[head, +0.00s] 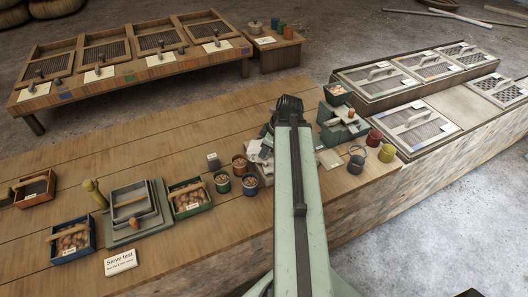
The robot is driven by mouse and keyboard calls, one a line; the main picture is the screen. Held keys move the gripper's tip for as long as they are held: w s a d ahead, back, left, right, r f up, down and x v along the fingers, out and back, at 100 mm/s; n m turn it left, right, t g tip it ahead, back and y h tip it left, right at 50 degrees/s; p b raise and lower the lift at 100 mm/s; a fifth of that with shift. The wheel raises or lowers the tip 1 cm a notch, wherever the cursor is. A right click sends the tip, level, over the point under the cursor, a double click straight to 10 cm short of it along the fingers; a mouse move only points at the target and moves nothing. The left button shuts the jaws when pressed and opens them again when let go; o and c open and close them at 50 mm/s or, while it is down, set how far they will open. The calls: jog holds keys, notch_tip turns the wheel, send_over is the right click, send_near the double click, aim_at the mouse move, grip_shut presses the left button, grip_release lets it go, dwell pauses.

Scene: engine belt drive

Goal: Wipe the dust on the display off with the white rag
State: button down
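My pale green arm reaches up the middle of the head view over the wooden bench (185,155). My gripper (266,146) points down at the arm's far end, small and partly hidden by the arm; its fingers cannot be made out. A whitish piece (255,152), possibly the white rag, shows beside the gripper, left of the arm. I cannot tell whether it is held or lies on the bench. A grey-green device (341,124) stands just right of the arm's end. I cannot make out a display or dust on it.
Small pots (221,181) with contents stand left of the arm. A flat beige piece (329,159) and coloured mugs (386,153) are to the right. Trays and stacked sieves (133,208) fill the bench's left. A framed-screen table (130,62) stands behind.

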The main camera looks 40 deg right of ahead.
jog(key=shift+r, duration=0.1)
jog(key=c, duration=0.6)
grip_release()
grip_shut()
